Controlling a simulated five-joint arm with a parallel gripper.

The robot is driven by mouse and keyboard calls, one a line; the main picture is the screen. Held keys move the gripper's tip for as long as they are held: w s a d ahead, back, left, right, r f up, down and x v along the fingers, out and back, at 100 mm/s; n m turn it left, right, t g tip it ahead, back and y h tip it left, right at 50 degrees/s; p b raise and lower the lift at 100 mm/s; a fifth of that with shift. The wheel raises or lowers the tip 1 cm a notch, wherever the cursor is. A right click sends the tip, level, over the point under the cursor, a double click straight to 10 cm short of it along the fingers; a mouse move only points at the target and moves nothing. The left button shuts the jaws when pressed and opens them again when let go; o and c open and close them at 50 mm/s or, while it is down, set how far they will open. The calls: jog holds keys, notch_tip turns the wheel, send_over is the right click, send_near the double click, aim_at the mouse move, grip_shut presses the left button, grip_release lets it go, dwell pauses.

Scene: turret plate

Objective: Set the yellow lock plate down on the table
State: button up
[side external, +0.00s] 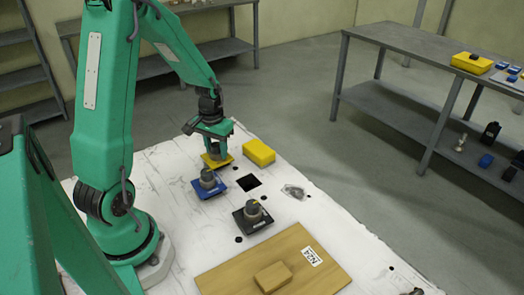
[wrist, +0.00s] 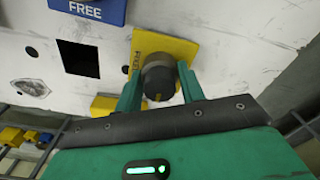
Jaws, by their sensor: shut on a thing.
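The yellow lock plate (side external: 217,161) is a flat square with a round dark knob (wrist: 158,80) on it. It also shows in the wrist view (wrist: 170,45), with partly hidden lettering near the knob. My gripper (side external: 213,147) is over the plate, and in the wrist view its green fingers (wrist: 160,84) are shut on the knob from both sides. The plate is at or very near the white table top (side external: 165,165); I cannot tell whether its underside touches. Part of the plate is hidden behind the knob and fingers.
A blue plate (side external: 210,187) marked FREE and a black plate (side external: 253,221), both with knobs, stand nearer the camera. A yellow block (side external: 259,152) lies right of the lock plate. A square black opening (side external: 248,183) and a wooden board (side external: 230,277) are on the table.

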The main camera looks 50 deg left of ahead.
jog(key=shift+f, duration=0.15)
jog(key=o, duration=1.2)
jog(key=shift+c, duration=0.2)
notch_tip(320, 180, up, 12)
jog(key=shift+s, duration=0.2)
jog(key=shift+d, duration=0.1)
